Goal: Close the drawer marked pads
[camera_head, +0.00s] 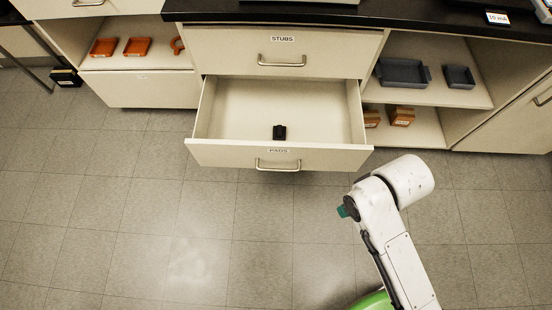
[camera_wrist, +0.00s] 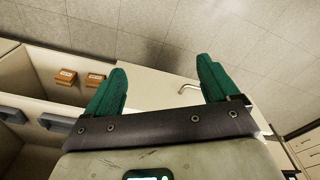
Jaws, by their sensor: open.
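The drawer marked PADS (camera_head: 230,155) is pulled well out below the shut STUBS drawer (camera_head: 230,48). Its front has a metal bar handle (camera_head: 278,165), and a small black block (camera_head: 280,132) lies inside near the front. In the wrist view, a pale panel with a metal handle (camera_wrist: 190,88) shows between and beyond my fingers. My gripper (camera_wrist: 160,80) has two green fingers spread wide with nothing between them. In the head view, my arm is right of and in front of the drawer; only a bit of green fingertip (camera_head: 342,212) shows.
Right of the drawer, an open shelf holds grey trays (camera_head: 403,73) and small orange-brown boxes (camera_head: 402,116). Orange items (camera_head: 136,47) sit on a shelf at left. A black countertop (camera_head: 230,12) runs above. The tiled floor (camera_head: 180,220) in front is clear.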

